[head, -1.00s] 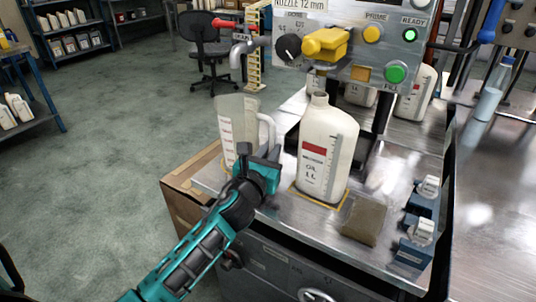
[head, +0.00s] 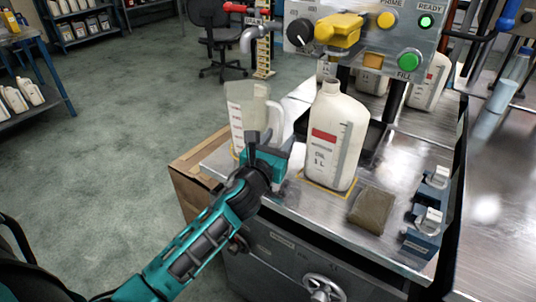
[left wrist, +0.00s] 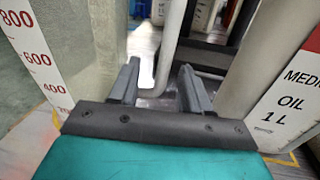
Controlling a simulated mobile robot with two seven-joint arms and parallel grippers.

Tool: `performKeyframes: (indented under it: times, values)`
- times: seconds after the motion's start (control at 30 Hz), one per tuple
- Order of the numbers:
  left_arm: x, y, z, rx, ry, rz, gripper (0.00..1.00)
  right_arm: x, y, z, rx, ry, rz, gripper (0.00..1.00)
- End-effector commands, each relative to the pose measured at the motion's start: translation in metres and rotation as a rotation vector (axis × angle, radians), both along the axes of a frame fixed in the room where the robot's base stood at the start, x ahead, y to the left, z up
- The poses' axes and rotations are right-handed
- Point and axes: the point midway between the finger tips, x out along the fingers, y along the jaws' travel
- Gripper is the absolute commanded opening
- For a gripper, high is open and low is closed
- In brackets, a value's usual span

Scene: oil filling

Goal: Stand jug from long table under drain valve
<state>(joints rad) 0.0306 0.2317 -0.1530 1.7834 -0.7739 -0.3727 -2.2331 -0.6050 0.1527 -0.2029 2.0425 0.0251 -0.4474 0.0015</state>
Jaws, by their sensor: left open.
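The jug (head: 248,115), translucent with a red scale, stands upright at the left end of the metal bench of the filling machine. In the left wrist view it fills the left side (left wrist: 80,60), and its pale handle (left wrist: 172,45) rises between my two fingertips. My left gripper (head: 262,145) is open at the jug's handle side; I cannot tell whether it touches the handle. The likely drain valve, a grey spout (head: 254,40) with a red lever, appears above and behind the jug. My right gripper is not in view.
A white oil bottle (head: 335,135) stands close right of the jug. A brown pad (head: 371,212) and blue clamps (head: 428,215) lie further right. The control panel (head: 385,35) overhangs behind. A shiny metal table (head: 505,200) runs along the right; open floor (head: 120,150) lies left.

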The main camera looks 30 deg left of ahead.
Motion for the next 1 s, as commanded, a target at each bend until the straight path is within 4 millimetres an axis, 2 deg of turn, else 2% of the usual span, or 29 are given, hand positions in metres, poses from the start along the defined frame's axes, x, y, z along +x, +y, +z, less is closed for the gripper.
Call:
performKeyframes:
  times: [0.4, 0.6, 0.8, 1.0]
  values:
    - [-0.078, -0.009, 0.0, 0.0, 0.002, -0.002, 0.47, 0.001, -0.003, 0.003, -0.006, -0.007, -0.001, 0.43]
    - [-0.106, -0.012, -0.001, -0.001, 0.001, -0.001, 0.47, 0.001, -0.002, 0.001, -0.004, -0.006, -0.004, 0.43]
    - [-0.119, -0.014, 0.001, 0.0, -0.001, 0.0, 0.47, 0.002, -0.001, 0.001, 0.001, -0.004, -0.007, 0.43]
    - [-0.121, -0.014, 0.001, -0.005, -0.001, 0.001, 0.47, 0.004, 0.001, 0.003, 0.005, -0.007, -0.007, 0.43]
